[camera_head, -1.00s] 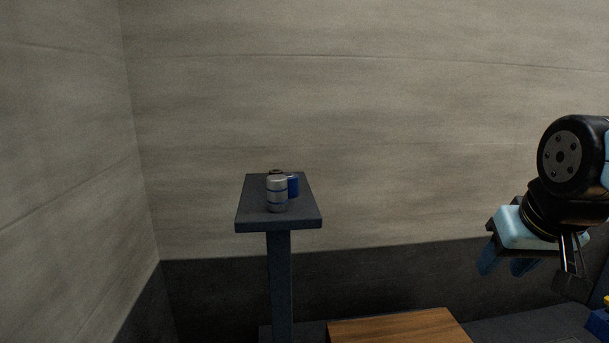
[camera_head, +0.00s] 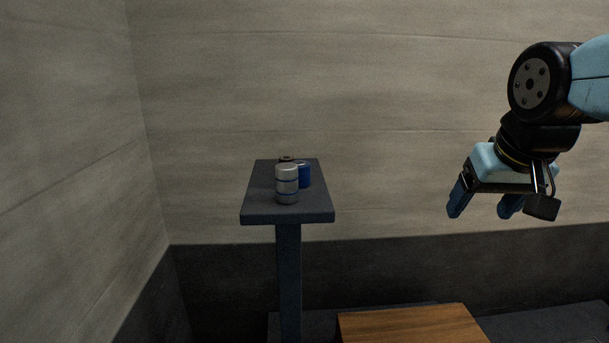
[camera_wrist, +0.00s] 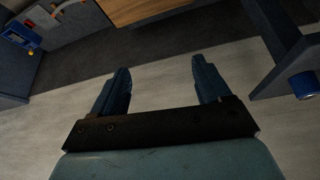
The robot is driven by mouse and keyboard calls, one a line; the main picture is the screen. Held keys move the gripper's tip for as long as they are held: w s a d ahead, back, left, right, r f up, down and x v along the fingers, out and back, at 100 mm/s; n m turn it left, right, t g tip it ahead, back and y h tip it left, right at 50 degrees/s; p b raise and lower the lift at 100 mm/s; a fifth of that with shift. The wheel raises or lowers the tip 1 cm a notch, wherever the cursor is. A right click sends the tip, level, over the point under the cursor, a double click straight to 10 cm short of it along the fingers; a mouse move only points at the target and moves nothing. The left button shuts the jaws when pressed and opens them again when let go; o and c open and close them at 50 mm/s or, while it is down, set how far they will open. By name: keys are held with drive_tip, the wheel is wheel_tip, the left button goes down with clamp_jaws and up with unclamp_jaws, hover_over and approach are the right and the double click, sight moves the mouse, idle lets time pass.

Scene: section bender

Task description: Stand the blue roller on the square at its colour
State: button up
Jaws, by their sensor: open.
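A blue cylinder (camera_wrist: 304,84), probably the same roller, shows at the right edge of the wrist view. My gripper (camera_head: 482,207) is open and empty, in the air well to the right of the pedestal, fingers pointing down. Its spread fingers show in the wrist view (camera_wrist: 160,72) with nothing between them. I cannot make out a coloured square in either view.
A small dark round object (camera_head: 287,158) sits at the pedestal's back. A wooden-topped surface (camera_head: 410,325) is low in front. A blue item with yellow and red parts (camera_wrist: 20,36) lies at the wrist view's upper left. The air between gripper and pedestal looks clear.

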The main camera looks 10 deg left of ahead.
drive_tip(key=w+a+r, duration=0.2)
drive_tip(key=a, duration=0.1)
drive_tip(key=w+a+r+n, duration=0.1)
drive_tip(key=w+a+r, duration=0.1)
drive_tip(key=a, duration=0.2)
drive_tip(key=w+a+r+n, duration=0.1)
drive_tip(key=w+a+r, duration=0.1)
drive_tip(key=a, duration=0.2)
drive_tip(key=shift+w+g+y, duration=0.25)
drive_tip(key=shift+g+y, duration=0.05)
drive_tip(key=shift+y, duration=0.1)
drive_tip(key=n, duration=0.2)
approach(300, 164)
drive_tip(key=shift+y, duration=0.4)
drive_tip(key=x, duration=1.1)
drive_tip(key=shift+w+d+f, duration=0.2)
drive_tip(key=shift+d+f, duration=0.05)
drive_tip(key=shift+f, duration=0.05)
drive_tip(key=shift+c, duration=0.2)
drive_tip(key=c, duration=1.4)
